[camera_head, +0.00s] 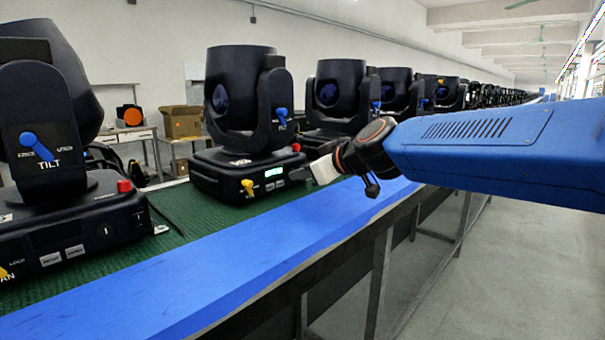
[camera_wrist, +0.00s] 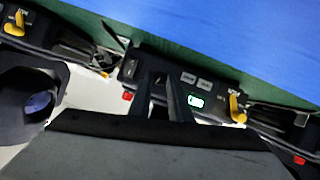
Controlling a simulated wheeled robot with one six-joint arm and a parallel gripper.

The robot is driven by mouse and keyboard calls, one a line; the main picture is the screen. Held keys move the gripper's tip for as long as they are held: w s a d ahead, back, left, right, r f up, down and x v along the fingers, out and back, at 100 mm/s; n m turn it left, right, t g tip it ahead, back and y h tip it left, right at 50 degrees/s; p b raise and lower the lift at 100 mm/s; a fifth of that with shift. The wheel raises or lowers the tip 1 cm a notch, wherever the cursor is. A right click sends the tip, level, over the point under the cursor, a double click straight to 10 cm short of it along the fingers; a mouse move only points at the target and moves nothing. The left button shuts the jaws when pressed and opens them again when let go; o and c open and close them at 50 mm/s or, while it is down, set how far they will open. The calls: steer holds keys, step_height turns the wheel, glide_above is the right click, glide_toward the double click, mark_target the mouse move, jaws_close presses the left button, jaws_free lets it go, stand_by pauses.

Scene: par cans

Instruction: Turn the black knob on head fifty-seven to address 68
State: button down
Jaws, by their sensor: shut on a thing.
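The head in front of me, a black moving light (camera_head: 245,95), stands upright on the green belt. Its base has a lit pale-green display (camera_head: 274,172), which also shows in the wrist view (camera_wrist: 196,101); its digits are too small to read. My gripper (camera_head: 309,173) reaches the right end of the base front. In the wrist view my gripper (camera_wrist: 160,82) has its dark fingers against the panel beside two grey buttons (camera_wrist: 188,78), shut on what seems to be the black knob, mostly hidden between them. I cannot read the head's number.
A yellow lever (camera_head: 248,187) and a red button (camera_head: 296,147) sit on the same base. A blue TILT lever (camera_head: 282,115) is on the yoke. Another head (camera_head: 60,130) stands at left, and a row continues behind. A blue rail (camera_head: 210,270) runs in front.

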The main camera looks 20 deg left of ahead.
steer(key=m+g, duration=0.1)
steer(key=m, duration=0.1)
steer(key=m+g+y, duration=0.1)
steer(key=shift+w+d+m+g, duration=0.15)
steer(key=shift+w+m+g, duration=0.2)
steer(key=shift+m+g, duration=0.05)
steer(key=m+g, duration=0.1)
steer(key=m+g+y, duration=0.1)
steer(key=shift+w+d+f+m, duration=0.1)
steer(key=shift+w+f+m, duration=0.1)
steer(key=shift+m, duration=0.2)
steer(key=m+g+y, duration=0.1)
steer(key=m, duration=0.1)
steer(key=m+g+y, duration=0.1)
steer(key=m, duration=0.1)
steer(key=shift+w+f+m, duration=0.2)
steer(key=shift+m, duration=0.1)
steer(key=c, duration=1.9)
jaws_free()
steer(key=shift+d, duration=0.1)
steer(key=shift+y, duration=0.3)
steer(key=d+r, duration=0.1)
steer(key=d, duration=0.4)
steer(key=d+r, duration=0.1)
steer(key=d, duration=0.5)
steer(key=d+r, duration=0.1)
steer(key=d, duration=0.5)
